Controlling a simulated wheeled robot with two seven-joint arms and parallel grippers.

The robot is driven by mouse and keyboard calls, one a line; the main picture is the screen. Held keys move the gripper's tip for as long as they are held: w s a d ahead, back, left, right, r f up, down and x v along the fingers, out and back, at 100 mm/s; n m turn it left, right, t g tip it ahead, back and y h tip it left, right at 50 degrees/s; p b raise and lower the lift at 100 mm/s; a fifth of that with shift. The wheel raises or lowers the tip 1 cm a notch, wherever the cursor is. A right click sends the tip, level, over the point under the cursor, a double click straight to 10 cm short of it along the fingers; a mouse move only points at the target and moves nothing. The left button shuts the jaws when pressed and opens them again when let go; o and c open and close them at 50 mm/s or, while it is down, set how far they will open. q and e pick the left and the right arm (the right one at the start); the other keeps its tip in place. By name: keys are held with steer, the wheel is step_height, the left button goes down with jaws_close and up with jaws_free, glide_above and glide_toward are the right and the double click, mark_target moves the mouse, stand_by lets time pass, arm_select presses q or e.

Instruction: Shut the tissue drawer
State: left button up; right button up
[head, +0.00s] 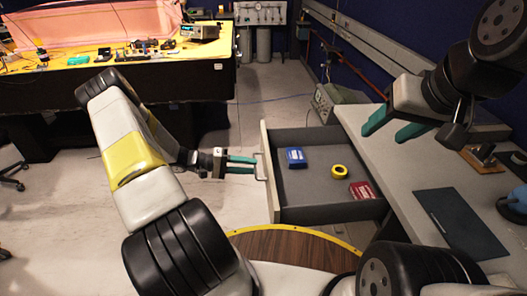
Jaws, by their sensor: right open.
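The drawer (300,206) is pulled out to the left from under the grey counter, with its pale front panel (267,190) facing left. A metal handle (261,166) is on that front. My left gripper (254,165) is at the handle, its teal fingertips touching or almost touching it. A narrow gap shows between these fingers, but whether they hold the handle is unclear. My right gripper (388,128) is open and appears empty, above the counter's left edge. In the drawer lie a blue box (296,158), a yellow tape roll (339,171) and a red box (362,190).
The grey counter (390,160) carries a dark flat mat (460,222), a brown wooden item (482,158) and a blue object (514,203). A round wood-topped surface (290,248) with a yellow rim is below the drawer. Open floor (270,95) lies behind the drawer.

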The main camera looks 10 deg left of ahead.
arm_select(q)
steer(key=shift+x, duration=1.35)
jaws_close()
stand_by(0.4)
